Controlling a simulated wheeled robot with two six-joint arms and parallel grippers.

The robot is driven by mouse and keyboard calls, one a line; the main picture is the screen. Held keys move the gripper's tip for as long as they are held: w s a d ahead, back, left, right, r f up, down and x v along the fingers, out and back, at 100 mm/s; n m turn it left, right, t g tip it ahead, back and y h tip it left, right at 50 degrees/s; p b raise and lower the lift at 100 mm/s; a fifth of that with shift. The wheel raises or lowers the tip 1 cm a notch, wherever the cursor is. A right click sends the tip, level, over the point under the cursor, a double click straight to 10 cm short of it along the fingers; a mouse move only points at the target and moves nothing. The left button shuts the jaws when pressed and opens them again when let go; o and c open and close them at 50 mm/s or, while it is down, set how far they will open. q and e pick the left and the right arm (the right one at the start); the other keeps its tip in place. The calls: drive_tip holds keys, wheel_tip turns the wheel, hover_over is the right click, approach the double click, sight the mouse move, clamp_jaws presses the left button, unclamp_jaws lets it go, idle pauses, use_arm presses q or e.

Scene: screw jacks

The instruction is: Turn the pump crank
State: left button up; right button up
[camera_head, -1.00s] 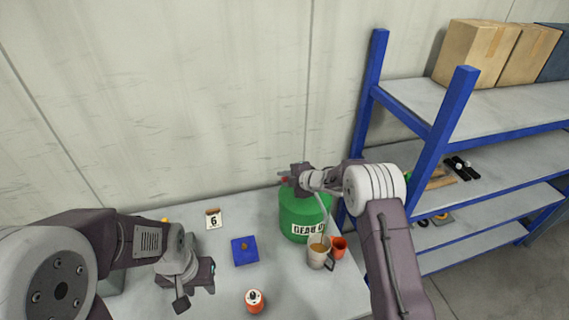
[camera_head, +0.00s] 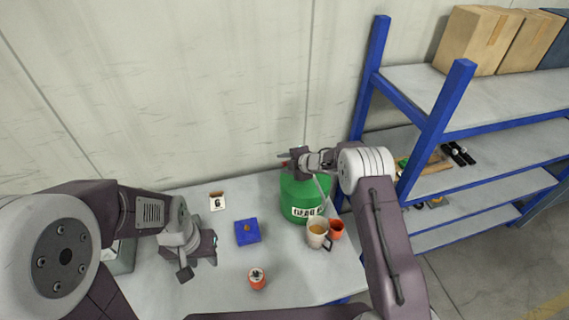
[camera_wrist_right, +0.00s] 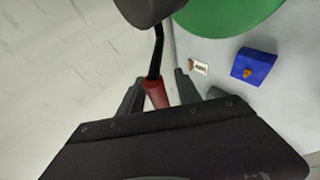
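A green drum (camera_head: 300,193) with a gear oil label stands at the back of the table. The pump crank's red handle (camera_wrist_right: 155,93) hangs from a black rod in the right wrist view. My right gripper (camera_head: 291,161) is above the drum. In the right wrist view its fingers stand apart, one on each side of the red handle, with gaps visible. A mug (camera_head: 318,232) holding amber liquid stands in front of the drum. My left gripper (camera_head: 200,258) is over the left of the table, fingers apart and empty.
A blue-framed shelf (camera_head: 440,120) stands close on the right.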

drive_tip(key=b+v, duration=0.2)
drive_tip(key=v, duration=0.7)
drive_tip(key=shift+b, duration=0.35)
drive_tip(key=shift+c, duration=0.3)
